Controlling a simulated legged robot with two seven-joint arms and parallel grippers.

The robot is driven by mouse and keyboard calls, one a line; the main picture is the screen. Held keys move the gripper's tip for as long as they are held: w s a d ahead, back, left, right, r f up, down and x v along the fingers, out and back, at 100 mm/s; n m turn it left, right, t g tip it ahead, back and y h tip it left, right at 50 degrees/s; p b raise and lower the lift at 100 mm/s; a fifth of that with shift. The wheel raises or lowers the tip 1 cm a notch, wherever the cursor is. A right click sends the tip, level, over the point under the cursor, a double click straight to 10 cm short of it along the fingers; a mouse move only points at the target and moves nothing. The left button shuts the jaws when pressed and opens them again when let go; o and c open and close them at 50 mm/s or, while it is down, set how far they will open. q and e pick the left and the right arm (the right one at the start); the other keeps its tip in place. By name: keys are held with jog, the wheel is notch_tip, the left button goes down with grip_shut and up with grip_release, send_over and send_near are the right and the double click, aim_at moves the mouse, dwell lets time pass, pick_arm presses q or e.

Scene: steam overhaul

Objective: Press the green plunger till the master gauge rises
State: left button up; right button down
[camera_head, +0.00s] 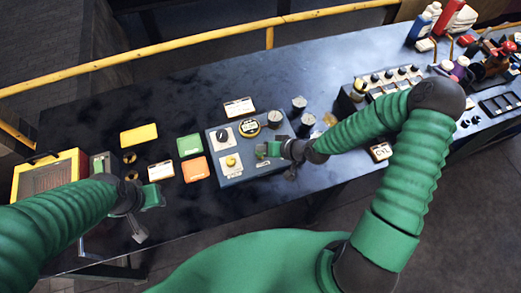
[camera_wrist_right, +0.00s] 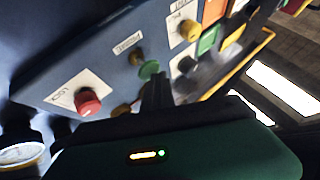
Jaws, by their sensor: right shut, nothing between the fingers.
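In the right wrist view, the green plunger (camera_wrist_right: 149,69) stands out of the panel face between a brass knob and the fingers. My right gripper (camera_head: 268,149) is shut and empty over the panel's right part; its dark fingers (camera_wrist_right: 157,92) are close to the plunger, and I cannot tell if they touch it. The gauge reading is too small to read. My left gripper (camera_head: 153,196) hangs over the bench's front left, its jaw state unclear.
A yellow rail (camera_head: 270,38) runs behind the bench.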

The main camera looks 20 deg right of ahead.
jog(key=shift+s+f+b, duration=0.1)
jog(key=shift+f+b, duration=0.55)
jog(key=shift+f, duration=0.45)
dwell(0.5)
jog(key=shift+r, duration=0.15)
jog(key=shift+r+p, duration=1.65)
jog(key=shift+p, duration=0.05)
jog(key=shift+r+p, duration=0.45)
notch_tip(320, 180, up, 4)
jog(key=p, duration=0.4)
jog(key=shift+r, duration=0.15)
